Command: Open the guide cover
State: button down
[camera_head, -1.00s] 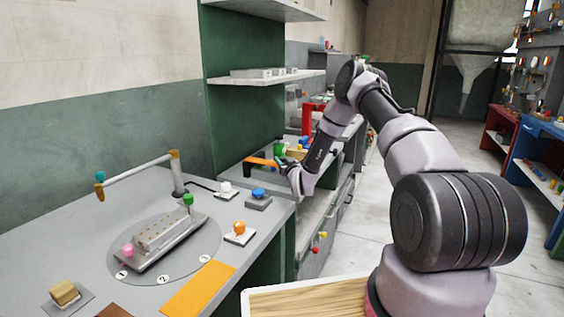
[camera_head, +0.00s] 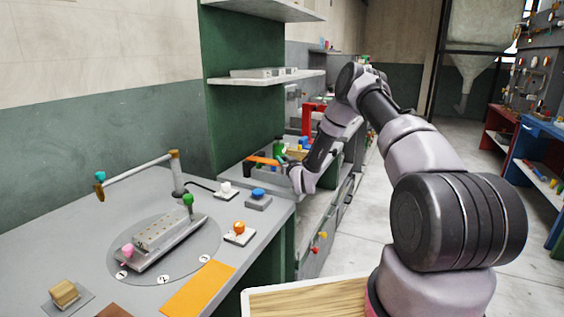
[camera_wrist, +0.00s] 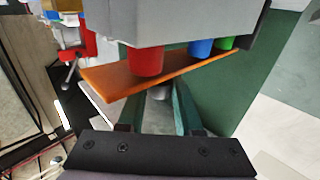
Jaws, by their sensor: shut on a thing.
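A flat orange plate (camera_wrist: 165,69), which looks like the guide cover, lies slanted across the wrist view beneath a grey block (camera_wrist: 190,20). Its orange also shows in the head view (camera_head: 262,160). Red (camera_wrist: 147,61), blue (camera_wrist: 200,47) and green (camera_wrist: 226,43) cylinders stick out between block and plate. My gripper (camera_wrist: 158,95) has its two dark green fingers reaching to the plate, with a small grey rounded piece between them. The fingers are shut on part of the cover, but the plate hides their tips and the exact contact. In the head view my wrist hangs beside the orange part.
A red frame (camera_head: 307,118) stands behind on the same far bench. The near grey bench (camera_head: 60,240) carries a drilled block on a round plate, a bar handle (camera_head: 135,172) and push buttons (camera_head: 239,229). Open floor (camera_head: 342,235) lies right of the benches.

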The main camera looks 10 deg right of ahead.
jog(key=w+d, duration=0.4)
jog(key=w, duration=0.2)
jog(key=shift+d, duration=0.25)
jog(key=shift+w, duration=0.1)
jog(key=c, duration=0.6)
grip_release()
jog(key=s, duration=0.3)
jog(key=s+d, duration=0.1)
jog(key=s, duration=0.6)
jog(key=shift+s+d, duration=0.35)
